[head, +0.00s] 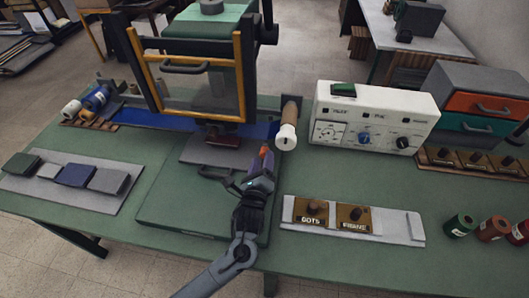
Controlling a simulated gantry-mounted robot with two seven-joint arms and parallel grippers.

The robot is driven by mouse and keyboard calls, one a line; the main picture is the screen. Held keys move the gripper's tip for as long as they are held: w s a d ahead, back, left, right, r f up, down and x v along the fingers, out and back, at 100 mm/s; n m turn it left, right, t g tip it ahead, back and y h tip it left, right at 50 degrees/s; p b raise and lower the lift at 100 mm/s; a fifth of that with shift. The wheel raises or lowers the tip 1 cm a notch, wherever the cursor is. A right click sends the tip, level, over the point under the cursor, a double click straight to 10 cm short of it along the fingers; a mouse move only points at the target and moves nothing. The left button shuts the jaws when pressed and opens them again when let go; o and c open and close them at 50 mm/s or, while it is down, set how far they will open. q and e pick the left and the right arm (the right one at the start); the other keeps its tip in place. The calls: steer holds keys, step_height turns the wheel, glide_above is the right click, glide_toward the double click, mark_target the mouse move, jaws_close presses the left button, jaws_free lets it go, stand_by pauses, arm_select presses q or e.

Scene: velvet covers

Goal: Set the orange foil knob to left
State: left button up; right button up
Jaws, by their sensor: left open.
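A white control box (375,113) stands at the back right of the green table. Its front has a pale dial (327,133) at left, a blue knob (364,138) in the middle and a dark knob (402,142) at right. I cannot make out a plainly orange knob on it, and its labels are too small to read surely. My left gripper (264,159) is open, to the left of the box and apart from it, above the green board. An orange-red patch shows at its fingertips; I cannot tell what it is. My right gripper is not in view.
A wooden-handled roller (288,125) with a white end stands between my left gripper and the box. A framed press (190,75) is behind. Two stamps (335,214) lie on a pale tray in front of the box. Spools (459,225) stand at right.

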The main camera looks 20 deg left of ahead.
mark_target(263, 156)
arm_select(q)
steer(key=shift+w+a+b, duration=0.25)
steer(key=shift+w, duration=1)
steer(key=shift+w+a+b, duration=0.2)
steer(key=shift+w+b, duration=0.05)
steer(key=shift+w, duration=0.95)
jaws_close()
